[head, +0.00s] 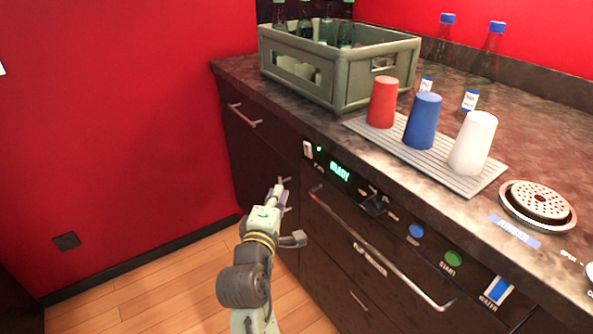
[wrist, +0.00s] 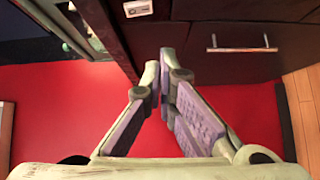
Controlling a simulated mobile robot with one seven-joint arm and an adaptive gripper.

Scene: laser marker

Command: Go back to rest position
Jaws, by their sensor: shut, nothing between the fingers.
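My gripper (head: 281,186) is at the end of my arm, in front of the dark cabinet and below the counter's front edge. In the wrist view my gripper (wrist: 163,72) has its two fingers together at the tips with nothing between them. Behind the fingers are the red wall and the cabinet's dark front. The gripper is apart from the objects on the counter.
The counter (head: 545,165) holds a green bottle crate (head: 350,92) and red (head: 382,102), blue (head: 422,121) and white (head: 472,143) cups on a ribbed mat (head: 445,178). The machine's front has a long handle (head: 375,255) and buttons. Wooden floor (head: 165,290) is clear at left.

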